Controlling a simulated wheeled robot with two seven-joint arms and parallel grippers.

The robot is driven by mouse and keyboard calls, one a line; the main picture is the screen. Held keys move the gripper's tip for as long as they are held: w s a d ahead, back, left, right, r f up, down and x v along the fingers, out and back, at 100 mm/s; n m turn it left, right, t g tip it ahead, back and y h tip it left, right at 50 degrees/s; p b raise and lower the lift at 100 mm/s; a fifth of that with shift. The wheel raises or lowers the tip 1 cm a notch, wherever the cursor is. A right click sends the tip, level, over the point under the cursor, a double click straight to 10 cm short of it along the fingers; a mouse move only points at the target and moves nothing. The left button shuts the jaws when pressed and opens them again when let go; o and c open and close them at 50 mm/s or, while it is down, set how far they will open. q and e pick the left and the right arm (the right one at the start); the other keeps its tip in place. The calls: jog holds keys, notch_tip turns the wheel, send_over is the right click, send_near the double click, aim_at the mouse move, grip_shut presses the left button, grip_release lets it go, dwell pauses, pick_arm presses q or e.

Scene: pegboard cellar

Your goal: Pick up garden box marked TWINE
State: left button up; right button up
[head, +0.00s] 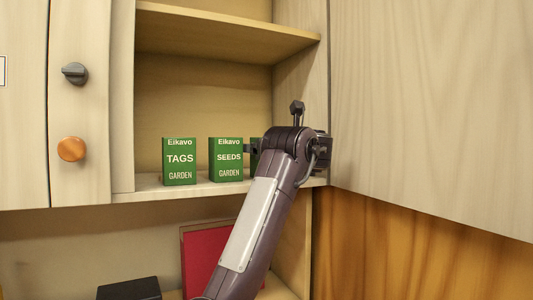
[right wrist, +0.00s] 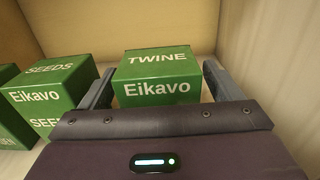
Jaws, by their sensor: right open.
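The green TWINE box (right wrist: 158,68) stands upright on the shelf, between the two fingers of my right gripper (right wrist: 160,88) in the right wrist view. The fingers are open, one on each side of it, with a narrow gap on the right; whether the left finger touches it I cannot tell. In the head view my right gripper (head: 288,150) reaches into the cupboard and hides nearly all of this box; only a green sliver (head: 254,158) shows. My left gripper is not in view.
The green SEEDS box (head: 227,160) stands just left of the gripper, close to its left finger. The green TAGS box (head: 179,161) is farther left. A shelf board (head: 220,30) is above, and the cupboard's side wall (right wrist: 248,60) is close on the right.

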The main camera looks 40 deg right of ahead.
jog(key=c, duration=1.1)
jog(key=shift+c, duration=0.2)
jog(key=shift+r, duration=0.1)
